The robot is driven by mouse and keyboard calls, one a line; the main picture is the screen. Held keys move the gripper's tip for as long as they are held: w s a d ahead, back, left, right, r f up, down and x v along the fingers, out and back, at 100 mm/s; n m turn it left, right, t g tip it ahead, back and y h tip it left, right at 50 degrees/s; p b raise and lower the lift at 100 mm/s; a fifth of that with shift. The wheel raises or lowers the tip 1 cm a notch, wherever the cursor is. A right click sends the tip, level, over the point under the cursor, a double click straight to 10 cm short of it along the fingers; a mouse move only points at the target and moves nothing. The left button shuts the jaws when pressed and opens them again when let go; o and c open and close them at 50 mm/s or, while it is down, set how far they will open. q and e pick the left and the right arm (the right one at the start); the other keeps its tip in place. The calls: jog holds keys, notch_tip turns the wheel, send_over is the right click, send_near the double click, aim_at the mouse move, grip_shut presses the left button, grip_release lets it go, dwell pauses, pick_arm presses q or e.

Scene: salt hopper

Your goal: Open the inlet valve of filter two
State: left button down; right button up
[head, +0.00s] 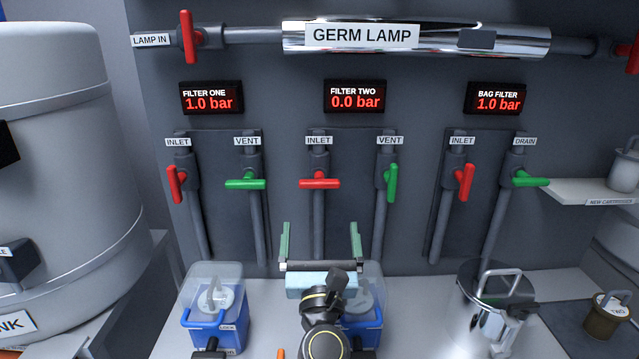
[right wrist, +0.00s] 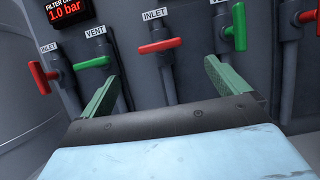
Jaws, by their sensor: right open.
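The red inlet valve handle of filter two (head: 319,183) lies horizontal, across its vertical pipe, under the INLET label. It also shows in the right wrist view (right wrist: 159,46). To its right, the green vent handle of filter two (head: 389,182) stands upright along its pipe. The filter two display (head: 355,97) reads 0.0 bar. My right gripper (head: 320,240) is open and empty, below the inlet handle in the head view. In the right wrist view its green fingers (right wrist: 163,78) spread to either side of the handle, apart from it. My left gripper is out of view.
Filter one's red inlet (head: 176,184) and green vent (head: 246,183) handles are on the left. The bag filter's red inlet (head: 464,182) and green drain (head: 530,179) handles are on the right. Blue filter housing (head: 213,315) and a metal vessel (head: 495,300) stand below.

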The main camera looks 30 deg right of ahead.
aim_at(320, 188)
jog(key=p+x, duration=0.2)
jog(key=x, duration=0.9)
jog(key=shift+r, duration=0.15)
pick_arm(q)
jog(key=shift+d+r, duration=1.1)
pick_arm(e)
jog(key=shift+x, duration=0.75)
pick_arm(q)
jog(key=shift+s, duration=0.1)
pick_arm(e)
jog(key=c, duration=1)
